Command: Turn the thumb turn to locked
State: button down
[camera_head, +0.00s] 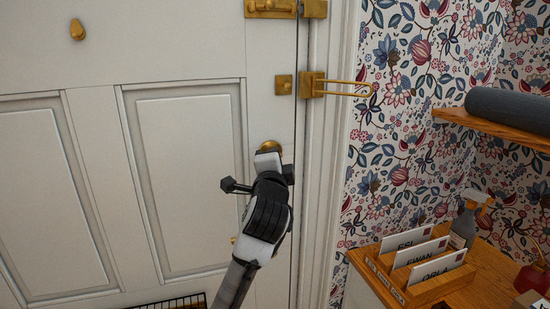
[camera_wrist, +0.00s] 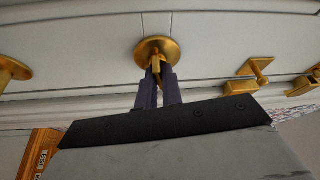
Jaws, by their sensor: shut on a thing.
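The thumb turn is a brass piece on a round brass plate on the white door. In the wrist view the thumb turn (camera_wrist: 156,64) stands between the two dark fingertips of my gripper (camera_wrist: 158,82), which is shut on it. The round plate (camera_wrist: 150,46) shows around and behind it. In the head view only part of the brass plate (camera_head: 270,146) shows above my gripper (camera_head: 270,156), which hides the thumb turn itself. I cannot read from these frames which way it is set.
Above on the white door (camera_head: 180,180) are a brass latch (camera_head: 270,7) and a swing-bar guard (camera_head: 335,87). At right, a wooden shelf (camera_head: 495,128) holds a dark roll (camera_head: 508,108). Below it, a wooden letter rack (camera_head: 410,293) and a spray bottle (camera_head: 467,220) stand on a wooden top.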

jog(key=shift+m+g, duration=0.5)
jog(key=shift+m, duration=0.7)
jog(key=c, duration=1.6)
grip_release()
jog(key=shift+o, duration=0.2)
jog(key=s+a+b, duration=0.1)
jog(key=s+b, duration=0.2)
jog(key=s, duration=1)
jog(key=shift+s+b, duration=0.4)
jog(key=shift+r, duration=0.1)
